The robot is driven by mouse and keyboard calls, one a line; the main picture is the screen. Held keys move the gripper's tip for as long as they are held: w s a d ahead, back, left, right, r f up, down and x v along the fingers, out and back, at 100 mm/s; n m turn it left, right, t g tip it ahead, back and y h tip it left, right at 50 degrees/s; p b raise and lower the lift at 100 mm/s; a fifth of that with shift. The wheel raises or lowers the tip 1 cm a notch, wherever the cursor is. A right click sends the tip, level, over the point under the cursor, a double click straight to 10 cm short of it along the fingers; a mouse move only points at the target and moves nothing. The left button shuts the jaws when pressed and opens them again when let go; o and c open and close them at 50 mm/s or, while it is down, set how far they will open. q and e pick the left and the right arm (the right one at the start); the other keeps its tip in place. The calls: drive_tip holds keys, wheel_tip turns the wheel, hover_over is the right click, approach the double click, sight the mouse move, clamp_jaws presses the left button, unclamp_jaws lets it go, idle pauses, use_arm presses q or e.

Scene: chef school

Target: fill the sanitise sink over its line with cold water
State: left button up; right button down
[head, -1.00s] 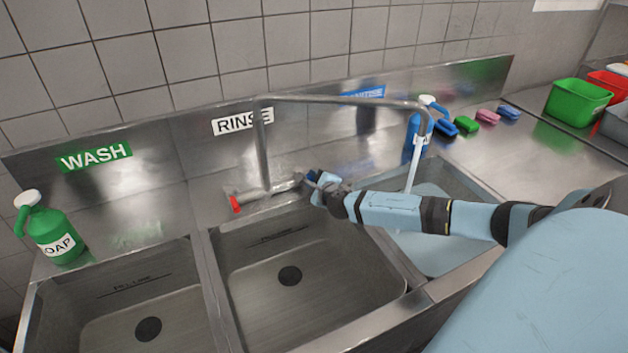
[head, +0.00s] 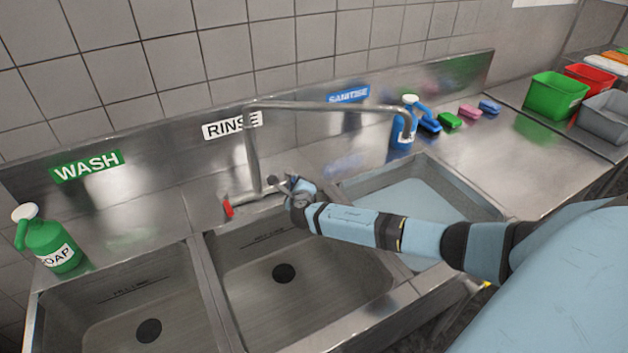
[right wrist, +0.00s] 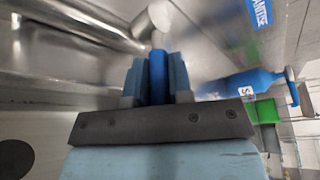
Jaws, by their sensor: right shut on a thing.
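The sanitise sink (head: 462,184) is the right-hand basin and holds pale blue water (head: 415,197). My arm crosses in front of part of it, and I cannot make out its fill line. The tap spout (head: 335,107) swings right, its end towards the sanitise side, with no stream visible. The red tap handle (head: 228,208) is at the left end of the tap body. My right gripper (head: 287,186) is at the right end. In the right wrist view, its fingers (right wrist: 157,80) are shut on the blue tap handle (right wrist: 158,68). My left gripper is out of view.
The rinse basin (head: 330,298) and wash basin (head: 185,290) look empty. A green soap bottle (head: 50,243) stands at left. A blue spray bottle (head: 402,135) and several sponges (head: 450,120) sit behind the sanitise sink. Coloured tubs (head: 556,97) stand at right.

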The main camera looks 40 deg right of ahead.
idle(0.3)
drive_tip(key=c, duration=1)
unclamp_jaws()
drive_tip(key=shift+c, duration=0.2)
drive_tip(key=shift+s, duration=0.1)
drive_tip(key=v, duration=1.3)
drive_tip(key=shift+s+a, duration=0.25)
drive_tip(key=shift+a, duration=0.1)
drive_tip(key=shift+r, duration=0.1)
